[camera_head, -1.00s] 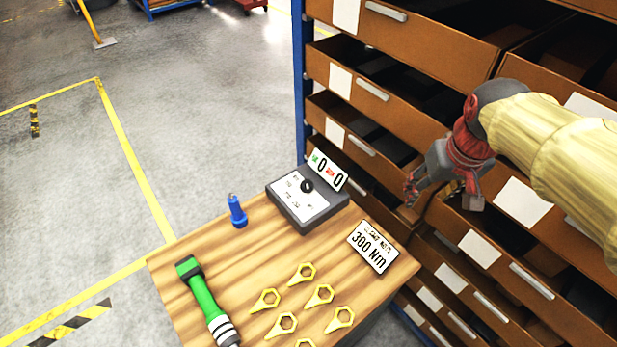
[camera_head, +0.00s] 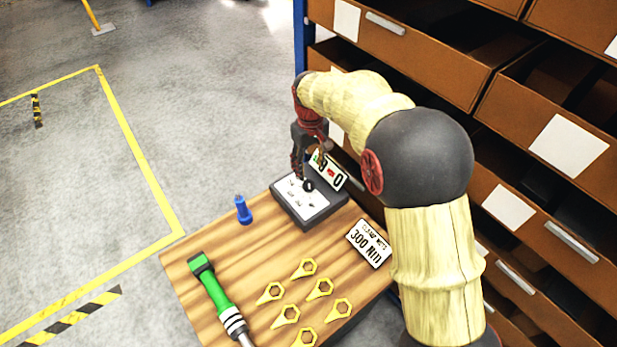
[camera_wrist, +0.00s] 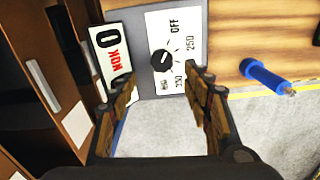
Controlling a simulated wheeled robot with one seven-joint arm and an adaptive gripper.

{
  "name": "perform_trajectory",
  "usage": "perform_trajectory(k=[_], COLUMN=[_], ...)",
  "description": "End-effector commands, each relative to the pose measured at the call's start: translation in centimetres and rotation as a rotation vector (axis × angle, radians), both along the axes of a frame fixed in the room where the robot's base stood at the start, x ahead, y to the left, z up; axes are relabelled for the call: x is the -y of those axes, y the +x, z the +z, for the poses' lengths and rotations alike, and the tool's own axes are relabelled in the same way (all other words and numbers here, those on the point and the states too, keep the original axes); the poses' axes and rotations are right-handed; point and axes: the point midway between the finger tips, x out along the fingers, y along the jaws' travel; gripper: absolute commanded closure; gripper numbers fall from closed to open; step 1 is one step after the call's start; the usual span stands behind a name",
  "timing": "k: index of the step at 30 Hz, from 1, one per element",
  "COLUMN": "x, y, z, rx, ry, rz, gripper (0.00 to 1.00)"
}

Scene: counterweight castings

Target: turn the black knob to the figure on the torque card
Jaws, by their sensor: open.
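The black knob (camera_wrist: 162,61) sits on the white dial face of a grey box (camera_head: 291,206) at the back of the wooden table; it also shows in the head view (camera_head: 308,186). In the wrist view the dial reads OFF and 250, with other figures partly legible. My gripper (camera_wrist: 165,82) is open and empty. Its fingers are spread either side of the knob in the wrist view, apart from it. In the head view my gripper (camera_head: 306,172) hangs over the box.
A blue socket-like piece (camera_head: 242,210) stands left of the box. A green-handled tool (camera_head: 213,286) and several yellow rings (camera_head: 304,268) lie on the table (camera_head: 262,240). Open brown drawers (camera_head: 430,60) rise behind on the right. My arm crosses the right side.

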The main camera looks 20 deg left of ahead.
Motion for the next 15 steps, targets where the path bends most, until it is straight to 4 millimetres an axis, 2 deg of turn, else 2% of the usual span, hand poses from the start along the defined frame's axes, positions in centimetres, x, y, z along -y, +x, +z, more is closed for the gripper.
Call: perform_trajectory(k=[5, 15], x=[-0.4, -0.3], y=[-0.2, -0.1], z=[-1.7, -6.7], rx=[-0.005, -0.004], ry=[-0.005, -0.003], rz=[0.009, 0.007], gripper=[0.51, 0.51])
